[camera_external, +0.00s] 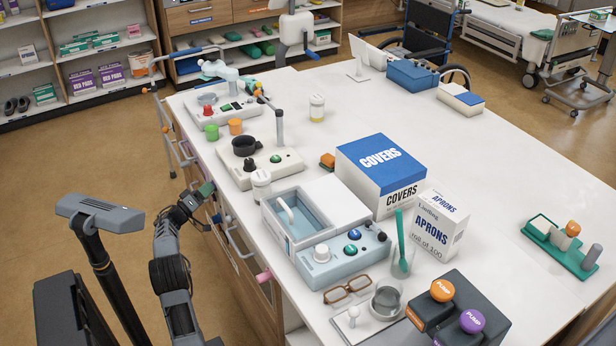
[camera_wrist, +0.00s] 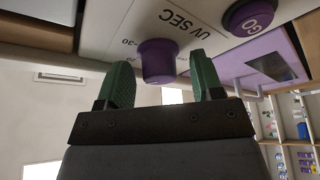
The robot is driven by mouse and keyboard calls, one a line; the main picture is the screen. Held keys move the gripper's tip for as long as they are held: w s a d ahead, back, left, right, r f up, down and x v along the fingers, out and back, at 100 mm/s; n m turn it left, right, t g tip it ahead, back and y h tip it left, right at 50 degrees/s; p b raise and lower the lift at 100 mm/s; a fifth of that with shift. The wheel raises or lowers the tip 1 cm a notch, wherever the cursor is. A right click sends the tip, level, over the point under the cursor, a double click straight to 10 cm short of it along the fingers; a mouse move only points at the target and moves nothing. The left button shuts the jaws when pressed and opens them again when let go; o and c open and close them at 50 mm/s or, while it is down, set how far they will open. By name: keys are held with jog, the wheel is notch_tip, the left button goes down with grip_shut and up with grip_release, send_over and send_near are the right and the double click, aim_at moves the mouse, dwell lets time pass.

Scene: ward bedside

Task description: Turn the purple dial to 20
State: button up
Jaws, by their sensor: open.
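The purple dial (camera_wrist: 157,62) sits on a pale panel marked "UV SEC" in the wrist view, with a "30" mark visible to its left. My gripper (camera_wrist: 161,66) is open, with one green fingertip on each side of the dial. The gaps suggest the fingers are apart from it. In the external view my gripper (camera_external: 206,189) is at the left edge of the long table, and the dial cannot be made out there.
A purple GO button (camera_wrist: 252,14) is right of the dial, with a purple-framed screen (camera_wrist: 270,66) near it. A white device with a black cup (camera_external: 245,146) stands on the tabletop near my gripper. A towel-rail-like handle (camera_external: 238,240) sticks out below the table edge.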

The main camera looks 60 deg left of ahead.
jog(key=p+v, duration=0.2)
jog(key=v, duration=1.2)
jog(key=shift+p, duration=0.4)
jog(key=shift+w+r, duration=0.1)
jog(key=shift+r, duration=0.05)
